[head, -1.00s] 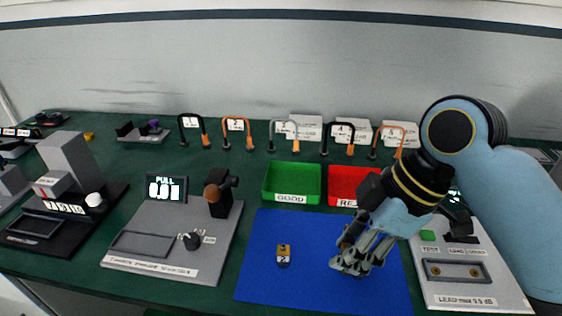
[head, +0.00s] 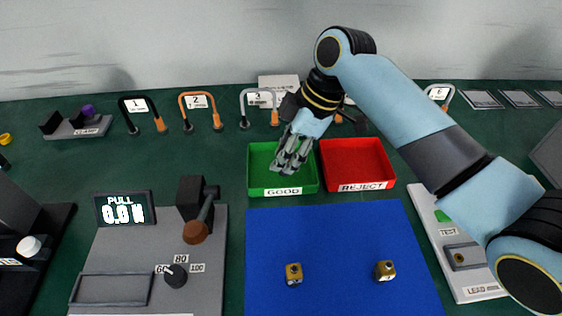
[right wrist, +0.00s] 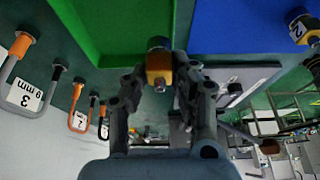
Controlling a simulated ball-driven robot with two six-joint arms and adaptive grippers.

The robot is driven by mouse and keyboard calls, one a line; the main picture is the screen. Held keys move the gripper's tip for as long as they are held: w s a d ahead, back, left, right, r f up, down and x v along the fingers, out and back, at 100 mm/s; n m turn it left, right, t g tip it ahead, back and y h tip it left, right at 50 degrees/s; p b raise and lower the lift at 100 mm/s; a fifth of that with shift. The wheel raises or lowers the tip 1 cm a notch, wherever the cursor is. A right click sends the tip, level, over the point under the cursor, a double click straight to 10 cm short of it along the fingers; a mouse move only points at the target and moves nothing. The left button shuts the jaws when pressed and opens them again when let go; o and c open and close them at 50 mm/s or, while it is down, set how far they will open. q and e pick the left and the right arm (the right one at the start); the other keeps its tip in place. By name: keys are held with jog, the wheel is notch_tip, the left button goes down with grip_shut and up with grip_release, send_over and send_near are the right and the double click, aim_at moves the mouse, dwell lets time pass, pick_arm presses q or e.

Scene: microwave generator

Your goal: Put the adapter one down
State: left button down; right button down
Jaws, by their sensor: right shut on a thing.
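My right gripper (head: 281,168) hangs over the green GOOD tray (head: 253,180) in the head view, fingers pointing down. In the right wrist view the gripper (right wrist: 160,82) is shut on a brass adapter (right wrist: 159,64) with a dark end; I cannot read a number on it. In the head view the fingers hide this adapter, and I cannot tell its height above the tray. Two other small brass adapters stand on the blue mat (head: 340,235), one at left (head: 293,273) and one at right (head: 386,270). My left gripper is not in view.
The red REJECT tray (head: 375,160) stands right of the green tray. A pull tester (head: 150,250) is on the left and a leak tester (head: 462,258) on the right, partly behind my arm. Several hose loops (head: 200,103) stand along the back. The mat's middle is clear.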

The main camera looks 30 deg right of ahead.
jog(key=shift+w+d+f, duration=0.15)
jog(key=shift+w+f, duration=0.25)
jog(key=shift+w, duration=0.3)
jog(key=shift+w+f, duration=0.2)
jog(key=shift+f, duration=0.35)
notch_tip(320, 180, down, 2)
jog(key=shift+f, duration=0.2)
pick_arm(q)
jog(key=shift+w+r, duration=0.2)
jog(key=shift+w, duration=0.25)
pick_arm(e)
jog(key=shift+f, duration=0.45)
jog(key=shift+f, duration=0.1)
jog(key=c, duration=1.4)
grip_release()
jog(key=shift+o, duration=0.2)
